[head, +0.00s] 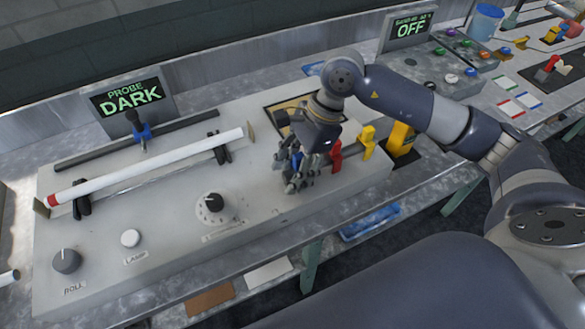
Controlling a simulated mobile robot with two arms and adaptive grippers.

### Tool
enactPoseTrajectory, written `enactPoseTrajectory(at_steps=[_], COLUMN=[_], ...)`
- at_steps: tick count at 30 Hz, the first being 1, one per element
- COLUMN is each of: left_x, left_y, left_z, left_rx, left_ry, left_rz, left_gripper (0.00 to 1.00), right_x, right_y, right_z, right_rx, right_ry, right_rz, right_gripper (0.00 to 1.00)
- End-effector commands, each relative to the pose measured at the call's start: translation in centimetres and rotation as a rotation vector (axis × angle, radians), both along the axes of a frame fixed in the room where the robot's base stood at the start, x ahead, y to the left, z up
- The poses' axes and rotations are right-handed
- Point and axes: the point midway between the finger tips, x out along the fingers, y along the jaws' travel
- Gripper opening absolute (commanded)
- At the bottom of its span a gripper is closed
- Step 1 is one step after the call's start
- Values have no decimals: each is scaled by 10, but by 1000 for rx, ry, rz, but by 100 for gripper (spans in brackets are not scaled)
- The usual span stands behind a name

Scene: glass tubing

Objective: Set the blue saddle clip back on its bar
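My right gripper (299,178) points down at the right front part of the grey bench unit. A small patch of blue, likely the blue saddle clip (296,159), shows among its fingers. The fingers hide most of it, and I cannot tell whether they are closed on it. A red clip (335,156) stands just right of the gripper, and a yellow clip (367,141) is farther right. Any bar under these clips is too hidden to make out. My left gripper is not in view.
A white tube (150,166) with a red end lies across black supports on the grey unit (150,215). A blue carriage (142,133) sits on a dark rail behind it. Knobs (209,203) stand in front. A screen (130,100) reads PROBE DARK.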

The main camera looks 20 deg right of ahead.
Motion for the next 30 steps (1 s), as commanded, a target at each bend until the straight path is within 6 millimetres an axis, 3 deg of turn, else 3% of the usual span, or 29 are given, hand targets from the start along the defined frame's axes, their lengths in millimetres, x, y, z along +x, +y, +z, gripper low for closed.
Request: enactPoseTrajectory(at_steps=[13, 24, 30], left_x=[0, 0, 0], left_y=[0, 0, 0], left_z=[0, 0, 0], left_rx=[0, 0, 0], left_ry=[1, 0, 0], left_rz=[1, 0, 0], left_gripper=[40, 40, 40], right_x=[1, 2, 2], right_y=[-3, -32, -43], right_z=[7, 75, 102], right_rx=[0, -1, 0], right_ry=[-1, -5, -3], right_rz=[-2, -3, -1], right_gripper=[57, 57, 57])
